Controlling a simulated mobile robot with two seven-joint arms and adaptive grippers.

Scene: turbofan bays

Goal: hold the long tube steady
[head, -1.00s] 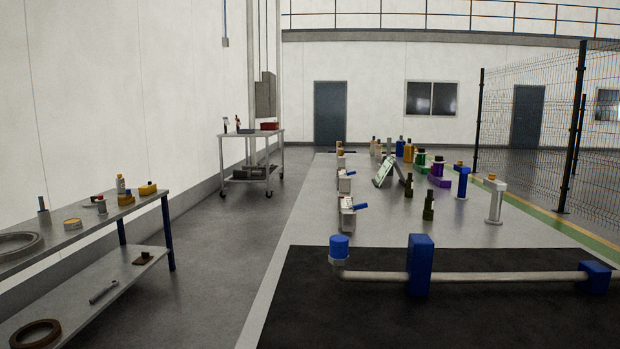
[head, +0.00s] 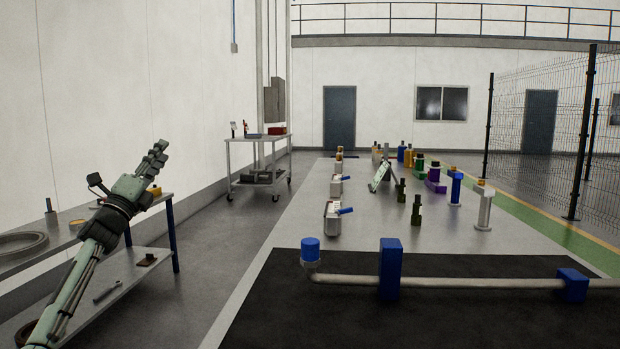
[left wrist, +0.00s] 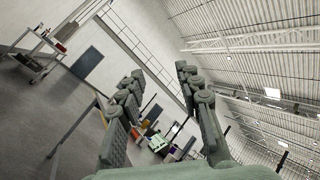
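The long tube (head: 460,283) is a pale grey pipe lying level above a black mat (head: 330,318). It passes through a tall blue block (head: 390,268) and a smaller blue block (head: 572,285). Its left end bends up into a blue cap (head: 310,249), and its right end runs out of the picture. My left gripper (head: 157,152) is raised over the side bench, far left of the tube and not touching it. In the left wrist view its fingers (left wrist: 160,70) are spread with nothing between them. My right gripper is not in view.
A grey side bench (head: 110,285) with rings and small tools stands at the left. A cart (head: 258,161) is farther back. A mesh fence (head: 540,130) runs along the right. The aisle (head: 225,240) is clear.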

